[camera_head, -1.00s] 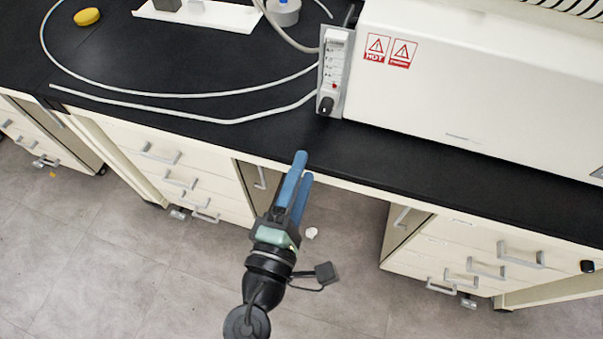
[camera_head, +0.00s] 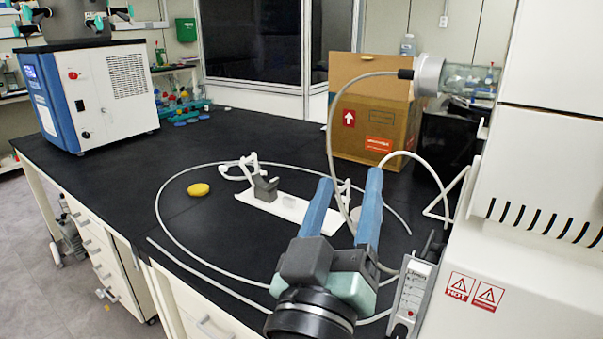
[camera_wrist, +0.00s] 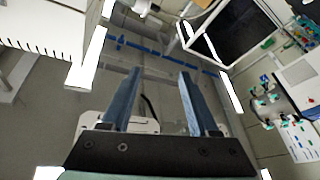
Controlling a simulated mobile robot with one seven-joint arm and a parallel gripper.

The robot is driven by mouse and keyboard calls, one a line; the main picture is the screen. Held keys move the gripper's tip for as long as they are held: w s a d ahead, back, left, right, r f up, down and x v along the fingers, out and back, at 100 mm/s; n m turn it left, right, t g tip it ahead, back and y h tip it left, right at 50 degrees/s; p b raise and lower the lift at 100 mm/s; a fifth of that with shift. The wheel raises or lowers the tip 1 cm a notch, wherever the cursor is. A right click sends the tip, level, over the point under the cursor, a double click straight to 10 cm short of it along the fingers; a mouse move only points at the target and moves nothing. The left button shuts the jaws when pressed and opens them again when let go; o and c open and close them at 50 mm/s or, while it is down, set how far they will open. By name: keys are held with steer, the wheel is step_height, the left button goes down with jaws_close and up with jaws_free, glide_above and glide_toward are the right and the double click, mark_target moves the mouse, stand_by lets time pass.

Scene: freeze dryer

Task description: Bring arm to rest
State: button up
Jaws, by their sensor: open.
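My gripper (camera_head: 345,208) is in the lower middle of the head view, with its two blue fingers pointing up and spread apart. It is open, and nothing shows between the fingers. In the head view it appears in front of the black bench top (camera_head: 240,139). In the wrist view my gripper (camera_wrist: 156,88) points toward the ceiling and upper walls, with empty space between its fingers.
A white freeze dryer (camera_head: 540,180) with hot-surface labels stands at the right. A cardboard box (camera_head: 372,135), a yellow object (camera_head: 198,189), a white plate (camera_head: 275,207) and a looped hose (camera_head: 160,215) are on the bench. A blue-white machine (camera_head: 120,95) stands at far left.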

steer(key=s+a+r+m+t+y, duration=0.1)
steer(key=s+a+r+t+y, duration=0.15)
steer(key=r, duration=0.45)
steer(key=s+a+r+t+y, duration=0.1)
steer(key=s+r+t+y, duration=0.1)
steer(key=s+r, duration=0.3)
steer(key=s+a+r+m+t+y, duration=0.1)
steer(key=s+r+t+y, duration=0.1)
steer(key=r, duration=0.6)
step_height(320, 180, up, 15)
steer(key=p, duration=1.5)
steer(key=shift+w+a+r+p, duration=0.15)
steer(key=shift+a+p, duration=0.05)
steer(key=shift+p, duration=0.1)
